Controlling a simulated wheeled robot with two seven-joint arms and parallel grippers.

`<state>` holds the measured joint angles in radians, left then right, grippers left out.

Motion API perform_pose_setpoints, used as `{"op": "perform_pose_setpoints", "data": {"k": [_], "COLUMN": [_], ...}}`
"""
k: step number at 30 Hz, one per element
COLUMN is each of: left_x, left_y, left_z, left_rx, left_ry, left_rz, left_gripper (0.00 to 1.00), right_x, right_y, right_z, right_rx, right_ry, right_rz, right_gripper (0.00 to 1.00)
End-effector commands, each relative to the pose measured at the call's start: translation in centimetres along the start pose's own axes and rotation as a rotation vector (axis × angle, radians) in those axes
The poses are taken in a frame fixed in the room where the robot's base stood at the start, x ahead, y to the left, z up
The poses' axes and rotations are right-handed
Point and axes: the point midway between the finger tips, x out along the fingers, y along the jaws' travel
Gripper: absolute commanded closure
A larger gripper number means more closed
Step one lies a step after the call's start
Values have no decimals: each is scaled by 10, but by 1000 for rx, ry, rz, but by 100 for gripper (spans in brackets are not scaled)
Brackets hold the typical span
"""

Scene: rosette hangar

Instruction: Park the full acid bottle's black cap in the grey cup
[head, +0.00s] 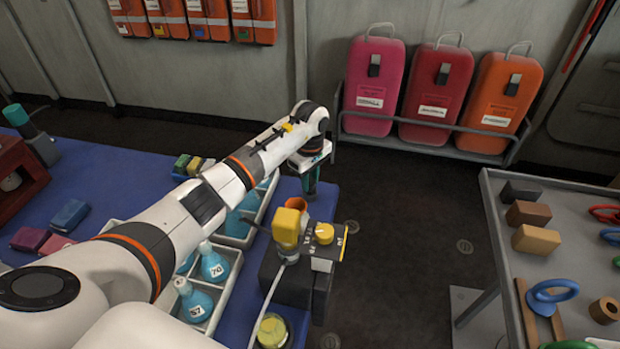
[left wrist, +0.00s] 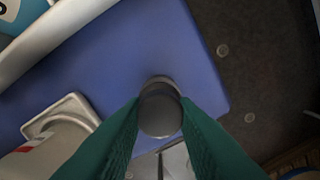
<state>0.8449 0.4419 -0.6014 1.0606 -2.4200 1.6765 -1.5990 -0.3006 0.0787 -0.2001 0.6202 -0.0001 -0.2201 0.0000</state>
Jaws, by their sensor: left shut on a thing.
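My left gripper (head: 311,188) reaches over the far right part of the blue table, and its teal fingers point down. In the left wrist view its green fingertips (left wrist: 160,118) are shut on a dark round cap (left wrist: 161,115). Another dark rounded edge (left wrist: 157,82) shows just behind the cap; I cannot tell whether it is the grey cup. In the head view the cap and the grey cup cannot be made out. Blue flasks (head: 196,301) with number labels stand in a pale tray, partly behind my arm; I cannot tell which bottle is the full acid one.
A black device with a yellow knob (head: 324,233) and a yellow-topped post (head: 287,226) stands at the table's right edge, near my gripper. A yellow-green lidded jar (head: 272,331) is in front. A grey bench (head: 560,205) stands right, across a floor gap.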

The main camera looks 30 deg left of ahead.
Motion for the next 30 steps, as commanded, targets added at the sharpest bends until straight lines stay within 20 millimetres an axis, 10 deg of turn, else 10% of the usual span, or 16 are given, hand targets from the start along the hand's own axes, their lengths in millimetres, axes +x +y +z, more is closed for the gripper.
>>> {"op": "perform_pose_setpoints", "data": {"k": [27, 28, 30], "left_x": [9, 9, 9], "left_y": [0, 0, 0], "left_z": [0, 0, 0], "left_rx": [1, 1, 1], "left_ry": [0, 0, 0], "left_rz": [0, 0, 0], "left_gripper": [95, 72, 61], "right_x": [9, 9, 9], "right_y": [-2, -2, -2], "right_z": [-1, -1, -1], "right_rx": [0, 0, 0], "right_ry": [0, 0, 0], "right_rz": [-2, -2, -2], "right_gripper": [64, 64, 64]}}
